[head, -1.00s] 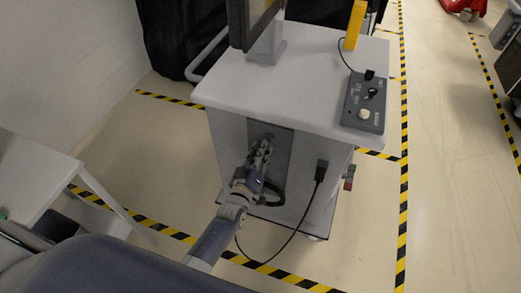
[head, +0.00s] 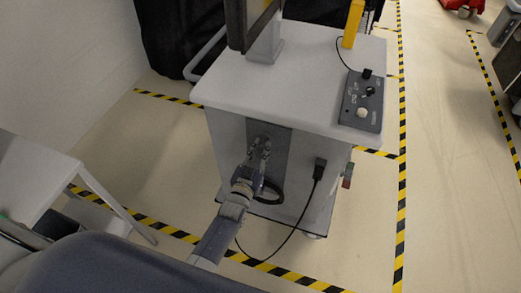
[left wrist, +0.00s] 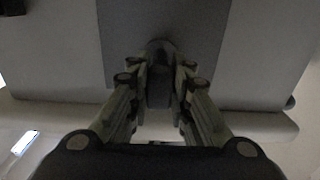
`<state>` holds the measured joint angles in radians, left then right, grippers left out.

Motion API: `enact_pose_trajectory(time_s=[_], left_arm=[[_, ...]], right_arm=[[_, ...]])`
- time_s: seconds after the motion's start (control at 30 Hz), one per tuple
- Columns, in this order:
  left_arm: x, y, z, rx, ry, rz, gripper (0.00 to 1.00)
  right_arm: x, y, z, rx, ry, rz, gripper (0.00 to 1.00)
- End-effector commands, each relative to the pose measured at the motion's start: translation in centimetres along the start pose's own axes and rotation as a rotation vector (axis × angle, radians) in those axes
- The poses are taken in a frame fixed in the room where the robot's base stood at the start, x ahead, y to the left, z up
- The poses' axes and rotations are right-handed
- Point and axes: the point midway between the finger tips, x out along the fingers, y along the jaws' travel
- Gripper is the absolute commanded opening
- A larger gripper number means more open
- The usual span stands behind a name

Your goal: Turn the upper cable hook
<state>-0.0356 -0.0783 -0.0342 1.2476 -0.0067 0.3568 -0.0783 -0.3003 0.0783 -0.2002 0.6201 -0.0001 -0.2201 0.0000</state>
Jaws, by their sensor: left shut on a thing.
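The upper cable hook (left wrist: 159,92) is a dark piece on a grey plate (left wrist: 205,25) in the left wrist view. My left gripper (left wrist: 160,80) is shut on it, one finger on each side. In the head view my left gripper (head: 260,150) reaches the grey plate (head: 282,150) on the cart's front, and its fingers and arm hide the hook there. A dark loop (head: 272,192) shows lower on the plate, partly behind my wrist. My right gripper is not in view.
The white cart (head: 230,95) carries a control box (head: 362,100), a yellow upright piece (head: 353,24) and a dark screen. A black cable (head: 290,235) hangs from a plug (head: 319,168) right of the plate. A white table (head: 40,170) stands at the left.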

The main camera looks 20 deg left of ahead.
Motion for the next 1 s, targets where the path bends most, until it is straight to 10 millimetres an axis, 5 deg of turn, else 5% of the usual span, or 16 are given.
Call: enact_pose_trajectory(time_s=[0.43,0.47,0.53,1.0], left_arm=[[-0.08,0.03,0.2,0.013,-0.005,0.001,0.0],[-0.08,0.03,0.21,0.013,-0.005,0.001,0.23],[-0.08,0.03,0.2,0.013,-0.004,0.001,0.39],[-0.88,0.01,0.15,0.01,-0.003,0.001,0.4]], right_arm=[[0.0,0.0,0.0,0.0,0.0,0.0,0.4],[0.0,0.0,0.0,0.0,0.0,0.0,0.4],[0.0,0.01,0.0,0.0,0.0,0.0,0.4],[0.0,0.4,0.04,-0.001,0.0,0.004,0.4]])
